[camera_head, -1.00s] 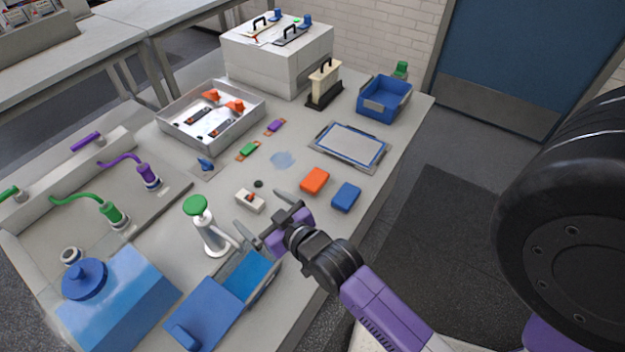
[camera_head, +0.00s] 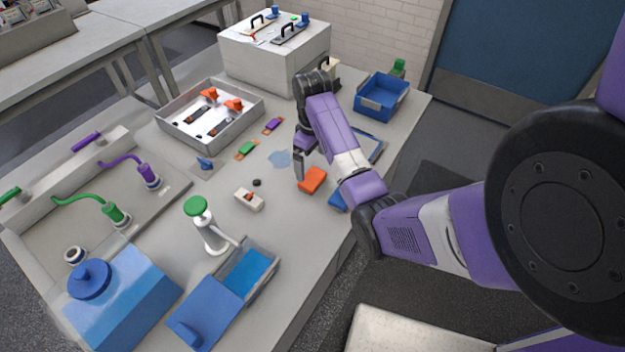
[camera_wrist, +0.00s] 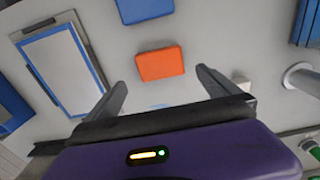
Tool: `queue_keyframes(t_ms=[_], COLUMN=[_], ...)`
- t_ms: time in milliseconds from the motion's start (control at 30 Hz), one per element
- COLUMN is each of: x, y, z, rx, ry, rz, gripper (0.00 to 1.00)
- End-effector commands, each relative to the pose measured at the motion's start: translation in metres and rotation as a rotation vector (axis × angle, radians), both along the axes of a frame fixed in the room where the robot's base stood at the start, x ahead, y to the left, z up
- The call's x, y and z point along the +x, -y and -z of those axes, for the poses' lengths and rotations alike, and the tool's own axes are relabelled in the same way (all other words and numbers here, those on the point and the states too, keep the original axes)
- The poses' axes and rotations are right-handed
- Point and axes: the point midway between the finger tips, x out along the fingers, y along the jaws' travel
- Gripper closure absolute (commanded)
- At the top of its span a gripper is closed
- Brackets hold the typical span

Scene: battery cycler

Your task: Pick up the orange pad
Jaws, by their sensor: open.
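The orange pad (camera_head: 313,179) lies flat on the grey bench, partly beside my forearm in the head view. In the wrist view the orange pad (camera_wrist: 161,63) lies ahead of my fingertips, roughly between their lines. My gripper (camera_head: 301,165) points down above the bench just left of the pad in the head view. In the wrist view my gripper (camera_wrist: 160,78) has its two fingers wide apart with nothing between them. The fingers do not visibly touch the pad.
A blue pad (camera_wrist: 143,8) lies close beyond the orange one. A framed board (camera_wrist: 62,68) lies to the left in the wrist view. A white switch block (camera_head: 249,199) and a green-topped post (camera_head: 197,207) stand to the left in the head view. The blue bin (camera_head: 383,96) is at the back right.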

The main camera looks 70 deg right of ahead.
Motion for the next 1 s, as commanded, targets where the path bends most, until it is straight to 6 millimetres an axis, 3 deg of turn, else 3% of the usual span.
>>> queue_keyframes(t_ms=[367, 600, 933, 1000], x=[-0.003, -0.004, -0.003, -0.003], y=[-0.001, -0.002, -0.002, -0.002], z=[0.035, 0.068, 0.076, 0.076], rx=[0.011, 0.010, 0.007, 0.007], ry=[-0.012, -0.011, -0.009, -0.009], rz=[-0.002, -0.001, -0.001, -0.001], gripper=[0.00, 0.00, 0.00, 0.12])
